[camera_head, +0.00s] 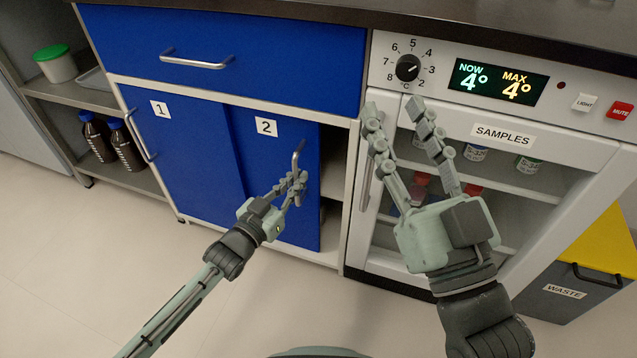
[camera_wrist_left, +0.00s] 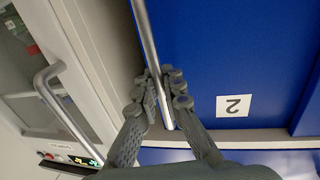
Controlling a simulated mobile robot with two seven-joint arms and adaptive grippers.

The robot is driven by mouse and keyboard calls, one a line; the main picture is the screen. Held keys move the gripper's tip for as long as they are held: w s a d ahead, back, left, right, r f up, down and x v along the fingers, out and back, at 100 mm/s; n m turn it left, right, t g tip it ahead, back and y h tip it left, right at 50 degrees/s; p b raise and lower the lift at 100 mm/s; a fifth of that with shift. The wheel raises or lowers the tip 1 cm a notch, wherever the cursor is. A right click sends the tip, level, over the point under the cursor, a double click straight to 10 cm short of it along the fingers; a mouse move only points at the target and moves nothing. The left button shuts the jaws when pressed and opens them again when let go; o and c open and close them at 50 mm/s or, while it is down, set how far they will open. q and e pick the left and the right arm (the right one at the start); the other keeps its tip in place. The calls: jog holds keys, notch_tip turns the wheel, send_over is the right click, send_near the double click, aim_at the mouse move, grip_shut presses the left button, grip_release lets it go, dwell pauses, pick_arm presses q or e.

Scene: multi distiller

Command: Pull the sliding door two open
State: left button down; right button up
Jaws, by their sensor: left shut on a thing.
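The blue sliding door two (camera_head: 277,160), marked with a white "2" label, is in the lower cabinet. A dark opening shows between its right edge and the cabinet's right side. My left gripper (camera_head: 297,183) is shut on its vertical metal handle (camera_head: 299,152). In the left wrist view the fingers (camera_wrist_left: 160,98) sit on either side of the handle bar (camera_wrist_left: 145,38), beside the "2" label (camera_wrist_left: 234,105). My right gripper (camera_head: 397,110) is open and empty in front of the samples fridge.
Blue door one (camera_head: 180,150) is left of door two, below a blue drawer (camera_head: 225,45). The samples fridge (camera_head: 500,133) stands right, with a vertical handle (camera_head: 372,165). Brown bottles (camera_head: 95,137) stand on an open shelf at left. A yellow-lidded waste bin (camera_head: 590,265) stands at right.

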pick_arm(q)
jog(key=w+a, duration=0.1)
jog(key=a, duration=0.2)
jog(key=w+a, duration=0.1)
jog(key=a, duration=0.3)
jog(key=w+a, duration=0.1)
jog(key=a, duration=0.2)
jog(key=shift+w+a, duration=0.15)
jog(key=shift+a, duration=0.1)
pick_arm(e)
jog(key=shift+r, duration=0.15)
pick_arm(q)
jog(key=c, duration=1.6)
grip_release()
pick_arm(e)
jog(key=shift+d, duration=0.1)
pick_arm(q)
jog(key=v, duration=1.2)
jog(key=shift+r, duration=0.1)
